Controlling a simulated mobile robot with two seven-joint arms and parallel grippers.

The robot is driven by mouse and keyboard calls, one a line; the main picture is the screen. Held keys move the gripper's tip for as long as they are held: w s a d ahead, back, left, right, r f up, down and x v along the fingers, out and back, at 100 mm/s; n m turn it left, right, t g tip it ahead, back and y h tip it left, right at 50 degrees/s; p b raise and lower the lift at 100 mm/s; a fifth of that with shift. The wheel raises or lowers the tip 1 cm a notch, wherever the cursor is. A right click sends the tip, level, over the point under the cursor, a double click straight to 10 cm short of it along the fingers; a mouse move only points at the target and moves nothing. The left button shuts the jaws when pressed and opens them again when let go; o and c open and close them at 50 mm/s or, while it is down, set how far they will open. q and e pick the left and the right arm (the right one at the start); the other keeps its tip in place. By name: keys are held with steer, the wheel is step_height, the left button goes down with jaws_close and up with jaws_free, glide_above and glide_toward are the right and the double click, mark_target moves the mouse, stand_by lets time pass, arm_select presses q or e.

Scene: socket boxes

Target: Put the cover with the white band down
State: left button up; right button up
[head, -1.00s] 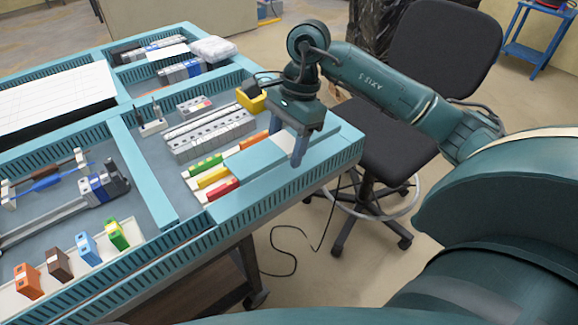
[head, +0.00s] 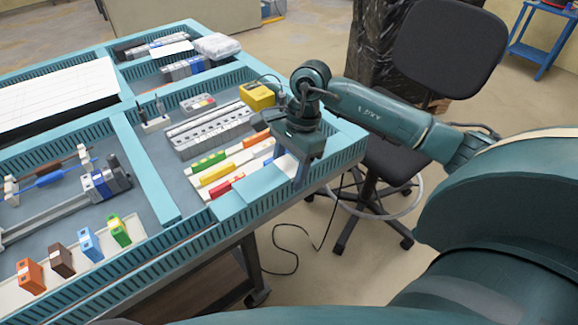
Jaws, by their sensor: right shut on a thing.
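The cover (head: 262,183) is a flat teal piece with a white band (head: 287,166) at its right part. It is at the front right of the workbench, by the teal rim and beside the white strips with coloured blocks. My right gripper (head: 290,168) points down and is shut on the cover near the white band. The gripper hides part of the cover, and I cannot tell whether the cover touches the surface under it. My left gripper is not in view.
Coloured blocks (head: 215,174) lie in white strips left of the cover. A grey row of sockets (head: 212,130) and a yellow box (head: 257,96) stand behind. Several small coloured boxes (head: 89,243) stand at the front left. A black chair (head: 445,60) is beyond the bench.

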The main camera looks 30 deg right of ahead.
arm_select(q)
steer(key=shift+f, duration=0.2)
arm_select(e)
steer(key=shift+f, duration=0.35)
steer(key=o, duration=1.4)
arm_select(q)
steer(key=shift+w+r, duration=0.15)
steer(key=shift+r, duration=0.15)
arm_select(e)
steer(key=shift+o, duration=0.2)
steer(key=shift+r, duration=0.1)
steer(key=shift+r+p, duration=0.5)
steer(key=shift+r, duration=0.1)
arm_select(q)
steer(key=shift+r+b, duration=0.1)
steer(key=shift+b, duration=0.3)
arm_select(e)
steer(key=v, duration=1.2)
